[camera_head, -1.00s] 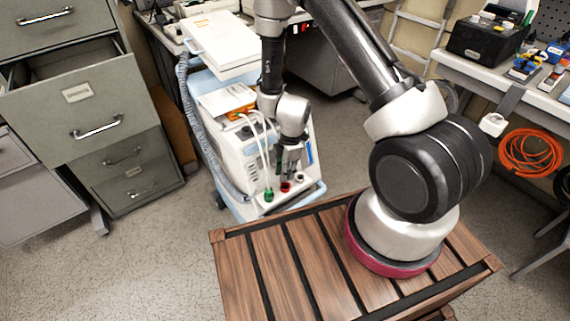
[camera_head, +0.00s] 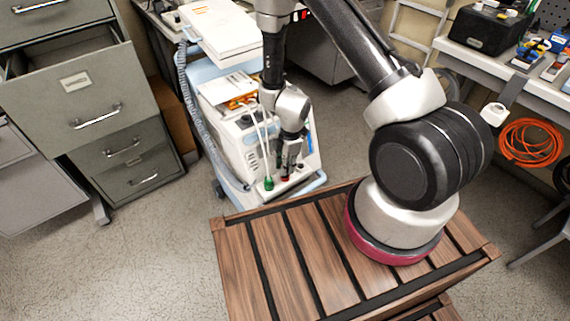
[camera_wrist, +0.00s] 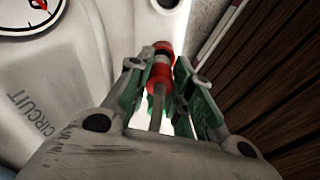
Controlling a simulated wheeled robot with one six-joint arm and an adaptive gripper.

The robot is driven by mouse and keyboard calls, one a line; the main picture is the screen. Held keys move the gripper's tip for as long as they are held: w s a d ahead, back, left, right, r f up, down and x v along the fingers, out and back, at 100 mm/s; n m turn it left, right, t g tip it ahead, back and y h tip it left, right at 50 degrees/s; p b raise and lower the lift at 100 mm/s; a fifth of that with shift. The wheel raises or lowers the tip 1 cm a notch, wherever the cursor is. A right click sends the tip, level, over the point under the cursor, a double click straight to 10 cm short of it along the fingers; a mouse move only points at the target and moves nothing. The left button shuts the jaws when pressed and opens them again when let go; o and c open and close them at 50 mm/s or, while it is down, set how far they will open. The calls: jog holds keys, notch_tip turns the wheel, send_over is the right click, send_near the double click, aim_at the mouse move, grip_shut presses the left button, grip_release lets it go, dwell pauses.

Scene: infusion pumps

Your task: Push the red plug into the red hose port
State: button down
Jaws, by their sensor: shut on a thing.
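My gripper (camera_head: 287,175) is low over the front ledge of the white pump machine (camera_head: 240,145). In the wrist view my gripper (camera_wrist: 160,85) has its green-padded fingers closed around the red plug (camera_wrist: 160,75). The plug's far end meets a red ring with a dark band (camera_wrist: 162,50); whether it is seated in the red hose port cannot be told. In the head view a bit of red (camera_head: 285,179) shows right under the fingertips. A green plug (camera_head: 268,184) with a pale hose stands on the same ledge to the left.
A round gauge (camera_wrist: 30,15) and the word CIRCUIT are on the machine's face. A grey corrugated hose (camera_head: 190,110) runs down its left side. The wooden slatted top (camera_head: 270,260) is near the machine's front. A drawer cabinet (camera_head: 85,105) stands left.

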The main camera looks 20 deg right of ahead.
jog(key=shift+s+f, duration=0.15)
jog(key=shift+f, duration=1.3)
jog(key=c, duration=1.2)
grip_release()
jog(key=shift+f, duration=0.1)
jog(key=shift+r, duration=0.2)
